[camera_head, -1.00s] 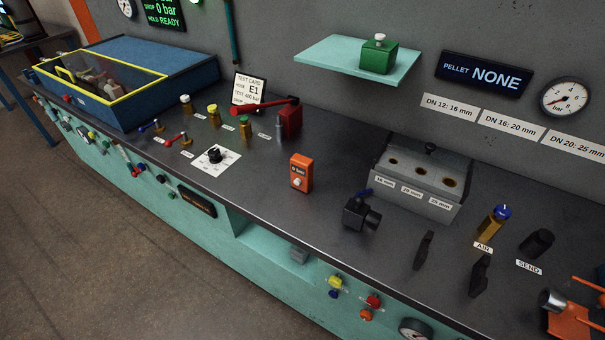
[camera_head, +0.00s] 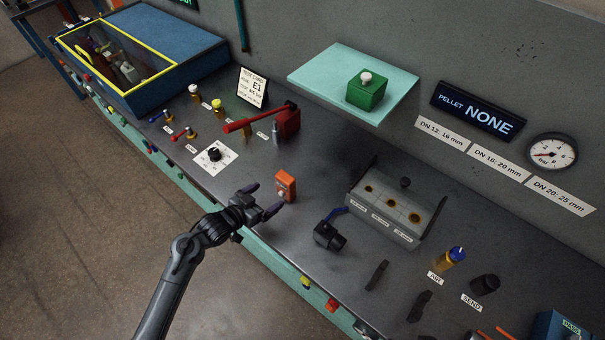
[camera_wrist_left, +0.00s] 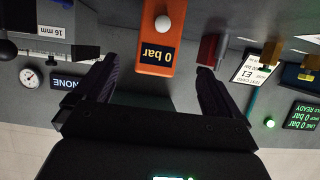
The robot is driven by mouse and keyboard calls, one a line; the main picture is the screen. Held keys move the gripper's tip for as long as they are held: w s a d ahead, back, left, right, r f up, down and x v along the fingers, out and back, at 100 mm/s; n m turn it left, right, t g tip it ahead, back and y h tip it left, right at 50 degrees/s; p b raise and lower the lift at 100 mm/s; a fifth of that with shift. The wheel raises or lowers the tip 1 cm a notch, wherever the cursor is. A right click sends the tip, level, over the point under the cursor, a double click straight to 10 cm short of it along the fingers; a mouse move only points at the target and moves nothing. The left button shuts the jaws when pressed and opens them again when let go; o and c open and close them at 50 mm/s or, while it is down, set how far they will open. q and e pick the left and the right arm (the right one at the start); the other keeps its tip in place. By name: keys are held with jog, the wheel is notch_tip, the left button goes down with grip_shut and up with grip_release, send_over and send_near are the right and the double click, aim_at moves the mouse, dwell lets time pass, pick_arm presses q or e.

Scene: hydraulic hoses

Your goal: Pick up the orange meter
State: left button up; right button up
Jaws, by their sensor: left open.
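The orange meter (camera_head: 285,186) stands on the dark bench top near its front edge. In the left wrist view the meter (camera_wrist_left: 163,40) shows upside down, with a dark "0 bar" display and a white knob. My left gripper (camera_head: 265,200) is open, just to the left and front of the meter in the head view. In the left wrist view the two dark fingers (camera_wrist_left: 153,82) are spread wide, with the meter centred beyond and between them. I cannot tell that either finger touches it. My right gripper is not in view.
A red-handled lever block (camera_head: 287,122) stands behind the meter. A dial on a white card (camera_head: 213,157) lies to the left. A teal shelf (camera_head: 325,75) overhangs the back.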

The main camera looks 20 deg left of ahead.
aim_at(282, 187)
pick_arm(q)
jog(key=shift+b+x, duration=0.45)
jog(key=shift+x, duration=4.7)
jog(key=shift+s+d, duration=0.1)
jog(key=shift+d, duration=0.05)
jog(key=c, duration=1.2)
